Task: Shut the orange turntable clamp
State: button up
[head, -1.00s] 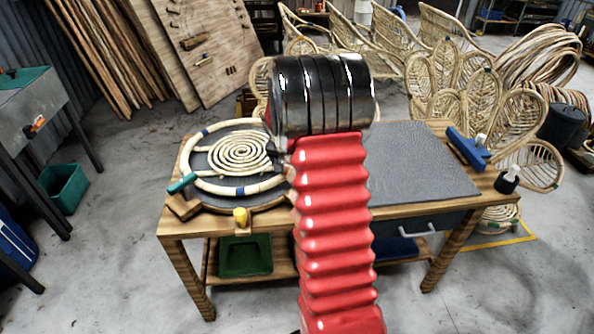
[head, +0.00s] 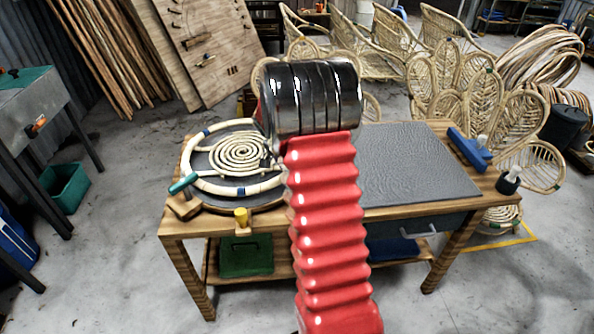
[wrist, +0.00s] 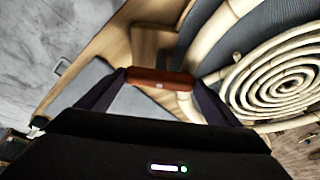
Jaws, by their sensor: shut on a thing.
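The orange clamp shows in the wrist view as an orange-brown handle (wrist: 160,77) across the space between my two dark fingers. My gripper (wrist: 158,82) is shut on this handle. A wooden block lies just beyond the handle, beside the pale rattan ring. In the head view the turntable (head: 215,163) is on the left of the bench and carries a rattan ring with a spiral (head: 242,153). The orange clamp and my fingers are hidden there behind my arm. Whether the clamp is fully down cannot be told.
A teal clamp handle (head: 183,183) is at the turntable's left edge, and a yellow clamp (head: 241,217) at its front. A dark grey mat (head: 415,165) covers the bench's right half. A blue tool (head: 468,148) and a dark bottle (head: 508,181) stand at the right end.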

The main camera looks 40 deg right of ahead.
jog(key=shift+s+d, duration=0.1)
jog(key=shift+s, duration=0.05)
jog(key=o, duration=0.9)
jog(key=v, duration=1.3)
jog(key=shift+r, duration=0.35)
